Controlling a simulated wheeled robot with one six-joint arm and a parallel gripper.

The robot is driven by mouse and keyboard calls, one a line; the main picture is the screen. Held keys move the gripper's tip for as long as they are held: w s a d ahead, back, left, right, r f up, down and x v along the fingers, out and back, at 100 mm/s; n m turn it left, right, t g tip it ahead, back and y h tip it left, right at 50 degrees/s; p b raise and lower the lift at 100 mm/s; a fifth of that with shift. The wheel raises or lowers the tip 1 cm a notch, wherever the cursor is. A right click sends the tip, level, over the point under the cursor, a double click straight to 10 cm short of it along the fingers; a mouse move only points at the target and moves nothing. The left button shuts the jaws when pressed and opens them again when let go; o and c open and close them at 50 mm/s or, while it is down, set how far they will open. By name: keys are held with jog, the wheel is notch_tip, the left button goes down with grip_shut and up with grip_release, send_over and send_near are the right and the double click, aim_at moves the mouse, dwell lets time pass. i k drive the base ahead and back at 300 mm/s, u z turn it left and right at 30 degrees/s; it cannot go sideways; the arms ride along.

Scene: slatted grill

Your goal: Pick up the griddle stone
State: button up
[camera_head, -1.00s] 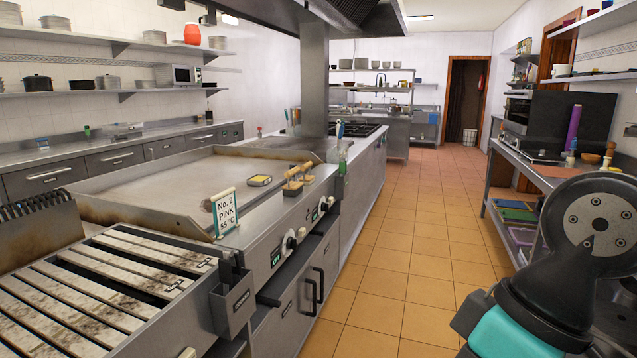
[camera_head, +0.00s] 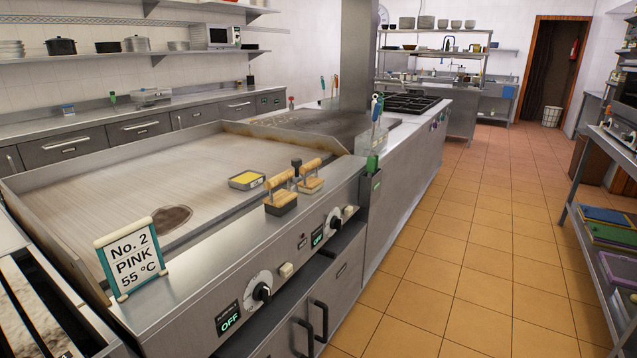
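My gripper is not in view.
A sign (camera_head: 131,258) reading "No. 2 PINK 55 °C" stands on the near ledge. Control knobs (camera_head: 261,292) and door handles stick out of the griddle's front. A slatted grill (camera_head: 30,310) is at lower left. The tiled aisle (camera_head: 440,260) to the right is clear.

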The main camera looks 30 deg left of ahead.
aim_at(280, 203)
jog(key=u, duration=0.2)
jog(key=i, duration=0.85)
jog(key=u, duration=1.3)
jog(key=i, duration=0.85)
jog(key=u, duration=0.85)
